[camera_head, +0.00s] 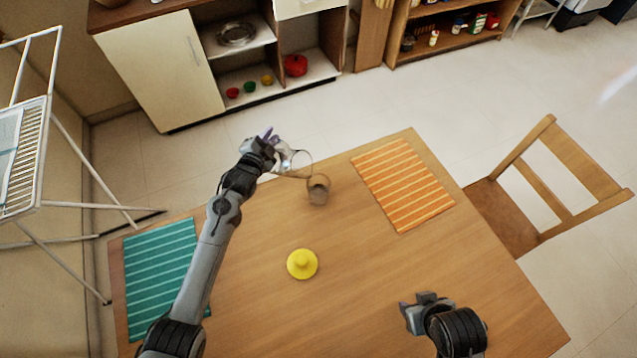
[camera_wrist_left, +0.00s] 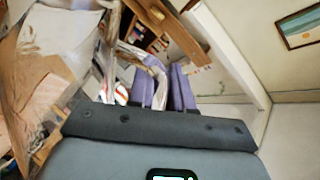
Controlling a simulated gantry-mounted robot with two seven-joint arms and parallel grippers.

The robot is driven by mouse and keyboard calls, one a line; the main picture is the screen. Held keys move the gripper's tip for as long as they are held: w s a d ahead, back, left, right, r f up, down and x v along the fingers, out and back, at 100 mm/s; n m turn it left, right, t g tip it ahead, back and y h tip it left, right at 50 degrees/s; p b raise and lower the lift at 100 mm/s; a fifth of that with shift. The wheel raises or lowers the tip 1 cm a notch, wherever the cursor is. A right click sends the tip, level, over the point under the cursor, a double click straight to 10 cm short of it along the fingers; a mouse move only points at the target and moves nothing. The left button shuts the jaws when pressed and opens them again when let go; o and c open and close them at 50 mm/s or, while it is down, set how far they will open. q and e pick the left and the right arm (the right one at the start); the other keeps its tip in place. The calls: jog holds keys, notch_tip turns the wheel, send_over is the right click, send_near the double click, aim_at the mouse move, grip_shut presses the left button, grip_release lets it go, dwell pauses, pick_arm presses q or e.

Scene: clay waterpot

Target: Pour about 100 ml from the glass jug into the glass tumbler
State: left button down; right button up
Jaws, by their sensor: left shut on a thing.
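The clear glass jug (camera_head: 298,161) is held tilted over the far part of the table, its lower end toward the tumbler. My left gripper (camera_head: 270,138) is shut on the jug's handle. In the left wrist view its purple fingers (camera_wrist_left: 166,90) close around the clear handle (camera_wrist_left: 142,56). The glass tumbler (camera_head: 318,190) stands upright on the table, just right of and below the jug, and looks brownish. A thin brownish band runs from the jug toward the tumbler; I cannot tell whether it is liquid. My right gripper (camera_head: 418,302) is near the front right, away from both; its opening is unclear.
A yellow round object with a knob (camera_head: 302,264) lies mid-table. An orange striped mat (camera_head: 402,184) lies at the right and a teal striped mat (camera_head: 160,270) at the left. A wooden chair (camera_head: 545,185) stands to the right. The front middle of the wooden table (camera_head: 330,320) is clear.

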pick_arm(q)
jog(key=shift+w+a+f+n+g, duration=0.15)
jog(key=shift+a+f+n+g, duration=0.15)
jog(key=shift+f+n, duration=0.2)
jog(key=shift+w+a+f+n+g+h+p, duration=0.3)
jog(key=shift+f+n+h+p, duration=0.1)
jog(key=shift+n+p, duration=0.25)
pick_arm(e)
notch_tip(320, 180, down, 2)
jog(key=b, duration=0.4)
jog(key=shift+a+f, duration=0.1)
jog(key=shift+f, duration=0.15)
pick_arm(q)
notch_tip(320, 180, down, 6)
jog(key=w+a+n+g+h+b, duration=0.1)
jog(key=a+n+g+h, duration=0.1)
jog(key=n, duration=0.3)
jog(key=shift+w+a+h+b, duration=0.25)
jog(key=shift+w+h+b, duration=0.05)
jog(key=shift+w+b, duration=0.1)
pick_arm(e)
jog(key=shift+f, duration=1)
